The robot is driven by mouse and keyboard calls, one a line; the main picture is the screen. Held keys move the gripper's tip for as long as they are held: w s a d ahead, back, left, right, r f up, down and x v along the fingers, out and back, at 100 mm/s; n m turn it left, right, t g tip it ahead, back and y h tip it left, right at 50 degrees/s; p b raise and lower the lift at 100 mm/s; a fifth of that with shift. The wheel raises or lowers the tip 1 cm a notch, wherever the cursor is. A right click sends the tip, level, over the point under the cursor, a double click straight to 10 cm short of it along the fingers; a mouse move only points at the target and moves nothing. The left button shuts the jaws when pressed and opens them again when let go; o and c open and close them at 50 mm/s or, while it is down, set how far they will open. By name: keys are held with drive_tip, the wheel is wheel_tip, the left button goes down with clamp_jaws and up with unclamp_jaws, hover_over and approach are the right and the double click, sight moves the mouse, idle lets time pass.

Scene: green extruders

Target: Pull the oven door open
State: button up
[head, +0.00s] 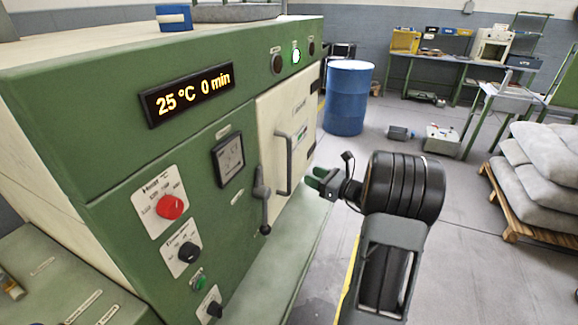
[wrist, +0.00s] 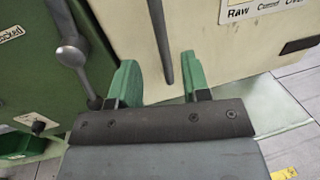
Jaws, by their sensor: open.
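The oven door (head: 267,115) is a cream panel in the green machine's front and looks shut. It also fills the upper middle of the wrist view (wrist: 220,60). Its grey vertical bar handle (head: 289,165) shows in the wrist view (wrist: 158,35) with its lower end between the green fingers as seen in the picture. My gripper (head: 313,180) is open and empty, just right of the handle's lower part in the head view. In the wrist view my gripper (wrist: 161,75) faces the door. Whether the fingers reach around the bar cannot be told.
A grey lever with a ball end (head: 264,205) stands left of the door, also left in the wrist view (wrist: 72,52). A green ledge (head: 272,275) runs below. A blue barrel (head: 347,97) and sacks on a pallet (head: 540,170) stand right; floor between is mostly clear.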

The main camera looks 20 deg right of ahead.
drive_tip(key=p+x, duration=0.1)
drive_tip(key=x, duration=0.8)
drive_tip(key=shift+w+a, duration=0.3)
drive_tip(key=shift+c, duration=0.4)
clamp_jaws()
